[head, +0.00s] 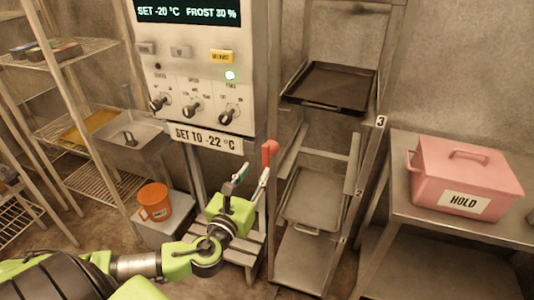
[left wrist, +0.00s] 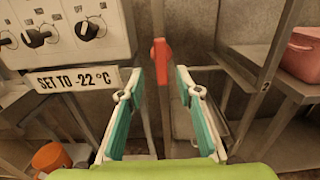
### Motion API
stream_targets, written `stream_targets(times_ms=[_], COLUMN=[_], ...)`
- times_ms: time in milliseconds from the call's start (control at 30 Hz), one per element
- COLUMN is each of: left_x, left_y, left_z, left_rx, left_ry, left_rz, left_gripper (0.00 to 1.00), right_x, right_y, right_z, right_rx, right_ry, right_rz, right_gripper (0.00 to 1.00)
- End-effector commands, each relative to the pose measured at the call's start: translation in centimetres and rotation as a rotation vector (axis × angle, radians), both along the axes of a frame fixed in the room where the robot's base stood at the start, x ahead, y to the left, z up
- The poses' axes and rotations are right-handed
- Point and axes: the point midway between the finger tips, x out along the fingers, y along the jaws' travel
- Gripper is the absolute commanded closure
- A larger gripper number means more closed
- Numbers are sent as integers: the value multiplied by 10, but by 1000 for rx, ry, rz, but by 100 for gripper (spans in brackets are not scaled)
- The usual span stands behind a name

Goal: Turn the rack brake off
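A red lever (head: 269,151), which looks like the rack brake, is on the near left upright of the tall metal rack (head: 283,190). Its handle points up. My left gripper (head: 252,173) is open and empty, just below and in front of the lever in the head view. In the left wrist view the lever (left wrist: 161,62) shows between the two teal fingertips (left wrist: 160,72), seemingly beyond them and not touched. My right gripper is in neither view.
A control panel (head: 200,70) with knobs and a "SET TO -22 °C" sign (head: 208,139) stands left of the rack. The rack holds a dark tray (head: 330,85) and a grey tray (head: 312,205). A pink box (head: 465,178) sits on the right table; an orange mug (head: 154,202) stands lower left.

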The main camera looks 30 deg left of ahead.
Motion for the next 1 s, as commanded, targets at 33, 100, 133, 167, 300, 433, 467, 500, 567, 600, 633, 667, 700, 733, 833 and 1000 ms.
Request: stream_targets(times_ms=[33, 100, 133, 167, 300, 433, 467, 500, 567, 600, 633, 667, 700, 733, 833, 1000], left_x=[11, 24, 30, 36, 60, 76, 79, 82, 85, 87, 87, 88, 88, 88, 88, 88], left_y=[3, 6, 8, 9, 15, 18, 19, 20, 20, 21, 21, 21, 21, 21, 21, 21], left_z=[4, 4, 4, 4, 3, 1, 1, 1, 0, 0, 0, 0, 0, 0, -1, -1], left_rx=[-1, -1, -1, -1, -2, -3, -3, -3, -3, -3, -3, -3, -3, -3, -3, -3], left_ry=[-4, -4, -3, -3, -3, -1, 0, 0, 0, 1, 1, 1, 1, 1, 1, 1], left_rz=[2, 3, 3, 2, 3, 2, 1, 1, 1, 1, 1, 1, 0, 0, 0, 0], left_gripper=[68, 68, 68, 68, 68, 68, 68, 68, 68, 68, 68, 68, 68, 68, 68, 94], right_x=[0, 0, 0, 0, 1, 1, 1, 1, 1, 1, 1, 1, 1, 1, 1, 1], right_y=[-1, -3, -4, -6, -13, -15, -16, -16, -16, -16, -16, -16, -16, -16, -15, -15], right_z=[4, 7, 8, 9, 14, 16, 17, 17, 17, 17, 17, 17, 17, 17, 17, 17], right_rx=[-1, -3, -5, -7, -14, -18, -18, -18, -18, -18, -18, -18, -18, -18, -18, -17], right_ry=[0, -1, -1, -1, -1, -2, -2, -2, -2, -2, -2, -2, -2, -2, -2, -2], right_rz=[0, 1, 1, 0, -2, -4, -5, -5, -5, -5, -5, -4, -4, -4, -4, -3], right_gripper=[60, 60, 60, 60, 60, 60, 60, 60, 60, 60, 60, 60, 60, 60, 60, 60])
